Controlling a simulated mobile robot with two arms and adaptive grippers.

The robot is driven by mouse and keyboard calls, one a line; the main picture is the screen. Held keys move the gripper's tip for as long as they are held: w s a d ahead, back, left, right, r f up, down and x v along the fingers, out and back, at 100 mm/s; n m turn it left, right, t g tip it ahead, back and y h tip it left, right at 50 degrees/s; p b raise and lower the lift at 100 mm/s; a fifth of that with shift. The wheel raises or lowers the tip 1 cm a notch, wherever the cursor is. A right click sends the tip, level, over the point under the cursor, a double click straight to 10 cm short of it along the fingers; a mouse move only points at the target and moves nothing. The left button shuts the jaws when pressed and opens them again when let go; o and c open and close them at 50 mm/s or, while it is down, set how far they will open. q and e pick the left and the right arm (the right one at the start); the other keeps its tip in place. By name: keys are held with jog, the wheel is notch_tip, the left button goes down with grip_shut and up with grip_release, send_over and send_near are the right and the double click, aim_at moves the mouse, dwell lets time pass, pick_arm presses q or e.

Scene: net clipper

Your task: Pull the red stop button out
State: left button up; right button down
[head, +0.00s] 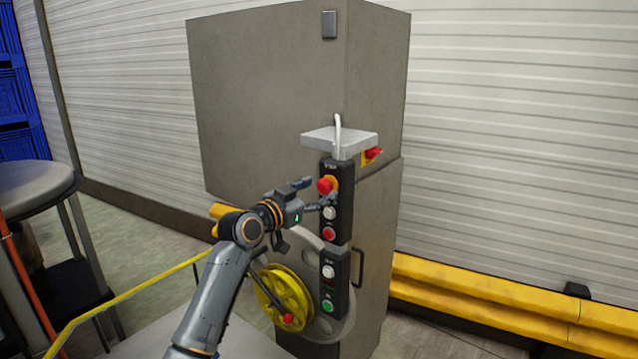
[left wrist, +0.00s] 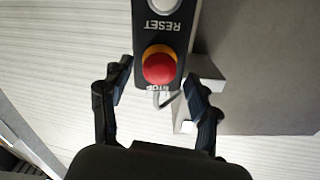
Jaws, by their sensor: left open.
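The red stop button (head: 325,186) is a mushroom knob on a yellow ring, near the top of the dark control box (head: 337,232) on the grey cabinet. My left gripper (head: 318,192) is open beside the box at the button's height. In the left wrist view the stop button (left wrist: 160,66) appears between and beyond the fingertips of my left gripper (left wrist: 155,88), with no finger seen touching it. The right gripper is not in view.
Below are a white button (head: 329,213), a second red button (head: 328,233) and a lower box with a green button (head: 327,306). A grey shelf (head: 340,139) juts out above. A yellow reel (head: 284,295) is under my arm. A red and yellow switch (head: 372,154) is right.

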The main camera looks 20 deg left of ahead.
pick_arm(q)
jog(key=shift+w+d, duration=0.25)
jog(key=shift+w, duration=0.3)
grip_shut()
jog(key=shift+s+a+f+b, duration=0.15)
jog(key=shift+s+a+b, duration=0.15)
jog(key=shift+s, duration=0.25)
jog(key=shift+d, duration=0.1)
jog(key=shift+c, duration=2.4)
grip_release()
jog(key=o, duration=0.5)
jog(key=shift+s, duration=0.2)
